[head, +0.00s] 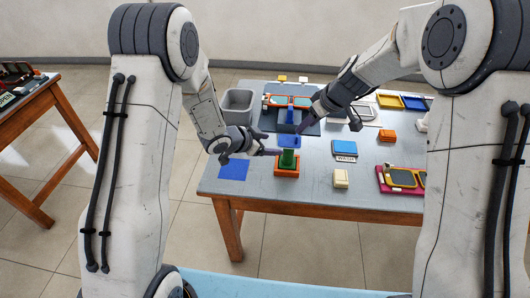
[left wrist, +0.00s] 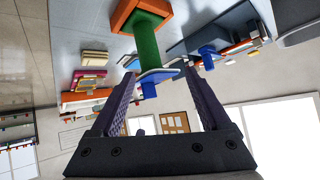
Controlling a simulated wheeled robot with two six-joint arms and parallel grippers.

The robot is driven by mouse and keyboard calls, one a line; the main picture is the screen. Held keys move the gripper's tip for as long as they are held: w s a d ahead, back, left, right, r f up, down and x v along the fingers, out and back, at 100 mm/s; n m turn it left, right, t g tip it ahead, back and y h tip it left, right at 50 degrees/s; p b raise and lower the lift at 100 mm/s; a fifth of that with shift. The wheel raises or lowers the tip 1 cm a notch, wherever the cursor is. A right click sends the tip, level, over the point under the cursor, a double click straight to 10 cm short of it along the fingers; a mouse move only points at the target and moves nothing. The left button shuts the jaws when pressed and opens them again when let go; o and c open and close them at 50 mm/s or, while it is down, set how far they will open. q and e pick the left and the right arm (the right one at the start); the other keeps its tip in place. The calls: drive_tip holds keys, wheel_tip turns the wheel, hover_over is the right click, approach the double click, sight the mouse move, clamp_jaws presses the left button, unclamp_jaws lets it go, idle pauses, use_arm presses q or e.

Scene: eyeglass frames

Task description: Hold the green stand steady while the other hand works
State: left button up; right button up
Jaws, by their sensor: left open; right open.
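The green stand (head: 288,158) is upright in an orange base (head: 287,171) near the table's front edge. In the left wrist view the green stand (left wrist: 147,42) appears inverted, with a blue plate and peg (left wrist: 149,89) at its top end. My left gripper (head: 277,152) is at the stand's left side. In its wrist view my left gripper (left wrist: 160,72) is open, its fingers on either side of the stand's top end; contact cannot be told. My right gripper (head: 303,124) is open and points down behind the stand, beside a blue post (head: 289,115).
Orange-rimmed glasses (head: 290,101) lie behind the blue post. A grey bin (head: 237,105) stands at the back left. A blue card-topped block (head: 344,148), a cream block (head: 341,178) and a pink tray (head: 384,182) are to the right. A blue square (head: 233,170) lies left.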

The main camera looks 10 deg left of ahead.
sight(289, 152)
use_arm(q)
drive_tip(key=w+d+f+h, duration=0.1)
drive_tip(key=d+f, duration=0.1)
drive_tip(key=w+d+f+h, duration=0.2)
drive_tip(key=f, duration=0.1)
drive_tip(key=w+d+f+h, duration=0.1)
drive_tip(key=d+f, duration=0.1)
drive_tip(key=shift+w+d+f+m, duration=0.25)
drive_tip(key=shift+w+f+m, duration=0.05)
drive_tip(key=shift+w+f, duration=0.05)
idle(0.4)
clamp_jaws()
idle(0.4)
